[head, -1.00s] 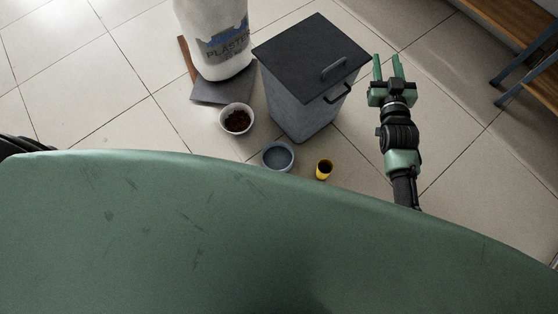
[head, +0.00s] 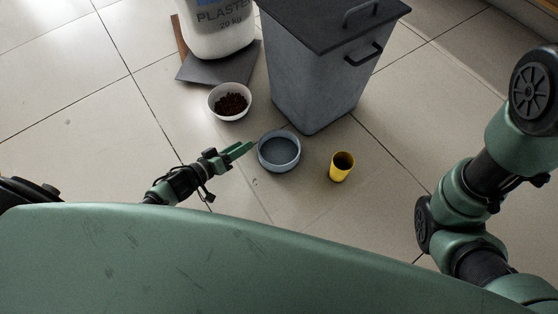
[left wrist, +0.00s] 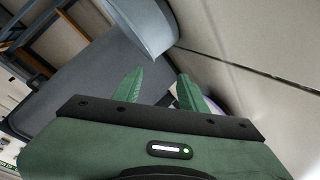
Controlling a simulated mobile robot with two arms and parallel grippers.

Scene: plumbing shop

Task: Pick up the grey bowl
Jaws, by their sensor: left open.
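The grey bowl (head: 279,152) stands upright on the tiled floor, in front of the grey bin, and looks empty. My left gripper (head: 240,149) is just left of the bowl, its fingers pointing toward the bowl's left rim. The fingers are apart with nothing between them, though in the head view they nearly overlap. In the left wrist view the open fingers (left wrist: 157,90) show, with the bowl's curved side (left wrist: 144,28) beyond them at the top. My right arm's links fill the right of the head view; its gripper is out of view.
The grey bin (head: 315,85) with a dark lid stands close behind the bowl. A white bowl with brown contents (head: 231,101) is behind left, and a yellow cup (head: 341,168) is to the right. A plaster tub (head: 215,28) stands at the back. Floor in front is clear.

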